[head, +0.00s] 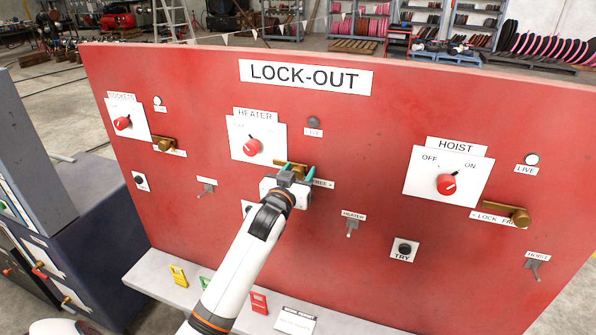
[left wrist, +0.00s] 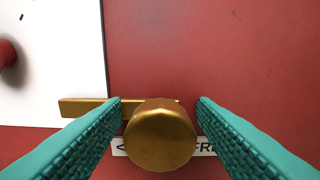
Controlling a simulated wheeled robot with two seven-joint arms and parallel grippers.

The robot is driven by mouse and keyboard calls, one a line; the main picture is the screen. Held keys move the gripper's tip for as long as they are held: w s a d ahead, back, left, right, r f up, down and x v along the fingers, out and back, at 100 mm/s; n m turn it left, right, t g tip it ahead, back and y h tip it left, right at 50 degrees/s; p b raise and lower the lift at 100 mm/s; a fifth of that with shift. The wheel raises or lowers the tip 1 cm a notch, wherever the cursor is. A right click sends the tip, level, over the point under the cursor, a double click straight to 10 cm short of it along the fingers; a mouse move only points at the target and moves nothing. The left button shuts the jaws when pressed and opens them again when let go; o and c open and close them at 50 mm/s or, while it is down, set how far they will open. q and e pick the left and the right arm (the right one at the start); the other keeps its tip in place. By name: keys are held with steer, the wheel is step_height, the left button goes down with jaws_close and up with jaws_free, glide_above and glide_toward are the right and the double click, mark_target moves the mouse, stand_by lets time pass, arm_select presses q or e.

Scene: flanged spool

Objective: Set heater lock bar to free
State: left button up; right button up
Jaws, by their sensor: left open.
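The heater lock bar (head: 292,167) is a brass bar with a round knob, below the HEATER switch plate (head: 258,141) on the red board. In the left wrist view the bar (left wrist: 85,106) lies level, its left end overlapping the white plate, and its round knob (left wrist: 160,135) faces me. My left gripper (head: 293,172) is open at the bar. Its teal fingers (left wrist: 160,115) stand on either side of the knob, with a gap visible on the right. A label ending in FREE (left wrist: 205,147) is partly hidden behind the knob. My right gripper is not in view.
The red LOCK-OUT board (head: 370,110) also carries SOCKETS (head: 125,119) and HOIST (head: 448,176) switches, each with its own brass bar. A heater toggle (head: 352,228) sits lower right. A pale ledge (head: 160,278) below holds coloured tags.

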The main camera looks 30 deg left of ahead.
mark_target(322, 169)
arm_select(q)
jaws_close()
steer(key=d, duration=0.2)
steer(key=w+d, duration=0.1)
steer(key=d, duration=0.1)
steer(key=shift+w+d, duration=0.1)
steer(key=shift+d, duration=0.3)
steer(key=shift+a, duration=0.1)
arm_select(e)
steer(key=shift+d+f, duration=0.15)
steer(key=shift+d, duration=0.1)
arm_select(q)
steer(key=shift+c, duration=1.4)
jaws_free()
steer(key=shift+o, duration=1.4)
steer(key=shift+d, duration=0.25)
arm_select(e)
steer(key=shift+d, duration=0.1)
